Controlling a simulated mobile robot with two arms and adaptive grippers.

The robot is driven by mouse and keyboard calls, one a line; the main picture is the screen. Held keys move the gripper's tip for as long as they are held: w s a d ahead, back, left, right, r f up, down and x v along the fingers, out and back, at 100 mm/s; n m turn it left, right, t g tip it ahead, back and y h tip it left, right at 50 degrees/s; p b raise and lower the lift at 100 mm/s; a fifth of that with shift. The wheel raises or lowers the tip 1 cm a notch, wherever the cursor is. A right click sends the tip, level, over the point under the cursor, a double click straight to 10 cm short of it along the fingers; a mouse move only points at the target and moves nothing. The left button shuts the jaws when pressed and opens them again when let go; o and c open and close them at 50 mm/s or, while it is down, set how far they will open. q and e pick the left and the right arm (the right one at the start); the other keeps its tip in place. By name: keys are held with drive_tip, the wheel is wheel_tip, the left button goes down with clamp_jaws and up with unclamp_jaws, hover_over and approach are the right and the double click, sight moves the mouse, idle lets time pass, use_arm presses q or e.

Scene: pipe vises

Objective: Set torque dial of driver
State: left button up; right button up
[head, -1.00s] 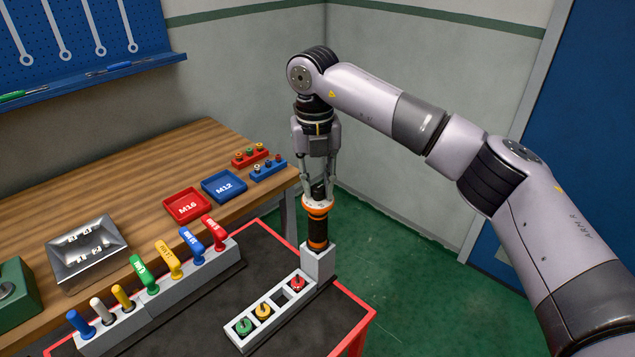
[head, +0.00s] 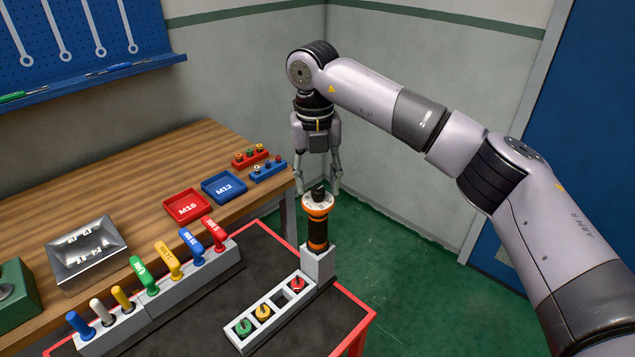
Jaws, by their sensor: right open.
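The torque driver (head: 317,232) stands upright in a grey holder (head: 318,262) at the right corner of the red-edged black table. My right gripper (head: 319,188) points down over the driver. Its two fingers are spread wide at either side of the dial and appear apart from it, with nothing between them but the knob's top. My left gripper is not in view.
A grey rack (head: 272,311) with green, yellow and red round pieces lies in front of the driver. Several coloured-handled tools stand in a grey block (head: 150,304) at left. Red (head: 187,219) and blue (head: 224,199) trays sit on the wooden bench (head: 150,170).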

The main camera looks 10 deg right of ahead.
sight(316, 189)
wheel_tip(316, 189, up, 11)
drive_tip(key=shift+a, duration=0.2)
idle(0.4)
